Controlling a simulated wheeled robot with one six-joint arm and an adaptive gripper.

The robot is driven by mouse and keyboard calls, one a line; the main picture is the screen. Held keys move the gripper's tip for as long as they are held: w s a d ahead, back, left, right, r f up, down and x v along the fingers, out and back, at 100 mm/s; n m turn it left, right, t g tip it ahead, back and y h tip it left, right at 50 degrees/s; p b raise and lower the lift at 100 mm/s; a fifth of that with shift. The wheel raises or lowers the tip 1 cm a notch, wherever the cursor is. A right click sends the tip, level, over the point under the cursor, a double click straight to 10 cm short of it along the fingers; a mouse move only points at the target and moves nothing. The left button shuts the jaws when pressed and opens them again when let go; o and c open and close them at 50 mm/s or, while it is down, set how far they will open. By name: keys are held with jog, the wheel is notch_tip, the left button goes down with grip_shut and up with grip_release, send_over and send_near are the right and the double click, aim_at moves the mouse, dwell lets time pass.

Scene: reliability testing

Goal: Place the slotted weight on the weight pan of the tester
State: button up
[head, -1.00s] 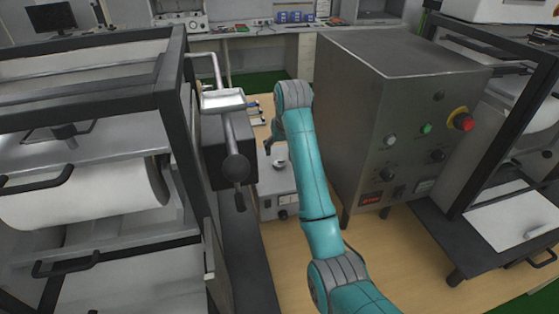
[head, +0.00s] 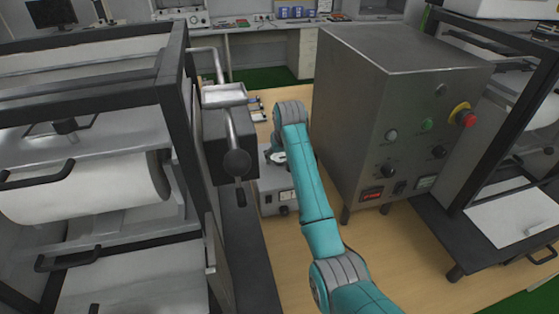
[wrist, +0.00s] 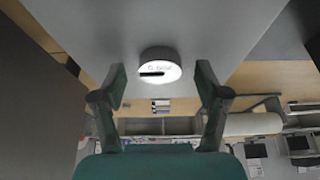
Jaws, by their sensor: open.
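The slotted weight (wrist: 160,66) is a pale round disc with a dark slot and small markings. It sits on the grey top of a small box (wrist: 215,25), which also shows in the head view (head: 279,203). My gripper (wrist: 161,74) is open, with one finger on each side of the weight and a gap at both sides. I cannot tell from this view how low the fingers are. In the head view my gripper (head: 275,154) is at the box top, mostly behind my arm.
A rod with a black ball (head: 236,163) hangs close left of the small box. A tall steel cabinet (head: 380,110) with buttons stands close right. A black-framed machine (head: 90,130) with a white roll fills the left. Bare wooden bench top (head: 385,250) lies in front.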

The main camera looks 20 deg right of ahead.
grip_shut()
jog(key=shift+r, duration=0.1)
